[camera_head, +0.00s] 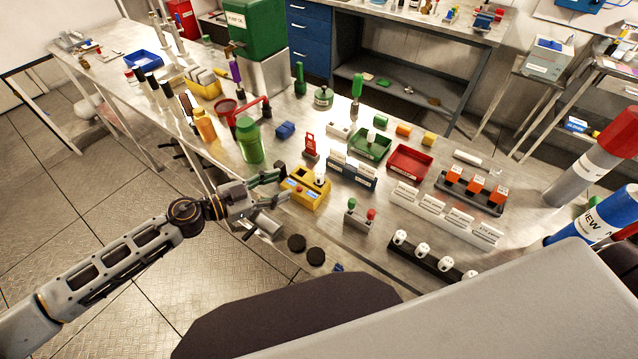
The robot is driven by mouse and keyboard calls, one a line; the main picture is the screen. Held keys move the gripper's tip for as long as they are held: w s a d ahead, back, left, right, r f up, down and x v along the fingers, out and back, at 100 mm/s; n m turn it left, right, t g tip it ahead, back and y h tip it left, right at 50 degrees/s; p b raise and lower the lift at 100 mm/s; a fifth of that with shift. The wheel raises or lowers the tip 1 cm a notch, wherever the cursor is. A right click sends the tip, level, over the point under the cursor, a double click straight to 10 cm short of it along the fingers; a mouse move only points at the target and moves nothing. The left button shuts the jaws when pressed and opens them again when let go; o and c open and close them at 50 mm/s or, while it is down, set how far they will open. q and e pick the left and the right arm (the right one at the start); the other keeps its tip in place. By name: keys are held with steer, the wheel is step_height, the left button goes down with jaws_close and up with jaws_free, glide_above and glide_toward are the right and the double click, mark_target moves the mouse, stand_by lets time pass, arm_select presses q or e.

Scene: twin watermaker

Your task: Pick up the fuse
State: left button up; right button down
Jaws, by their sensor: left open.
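Small white fuse-like pieces (422,250) with dark marks stand in a row in a black rack (436,262) at the table's front right. A similar white piece (320,179) stands on a yellow box (308,190) with small displays. Which one is the fuse cannot be told. My left gripper (282,187) reaches in from the left and is open, with nothing seen between its fingers. Its fingertips are close to the left side of the yellow box; whether they touch it is unclear. It is well left of the black rack. My right gripper is not in view.
A green bottle (249,142) stands just behind my left gripper. Two black discs (306,250) lie in front of the yellow box.

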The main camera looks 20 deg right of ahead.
mark_target(316, 176)
arm_select(q)
steer(key=shift+s+n+g, duration=0.2)
steer(key=shift+n+g, duration=0.1)
steer(key=shift+n, duration=1)
steer(key=shift+d, duration=0.15)
steer(key=shift+x, duration=3.95)
steer(key=shift+w+d+f, duration=0.1)
steer(key=shift+w+d, duration=0.05)
steer(key=shift+d, duration=0.05)
steer(key=shift+x, duration=2.6)
steer(key=shift+f, duration=0.15)
steer(key=c, duration=1.1)
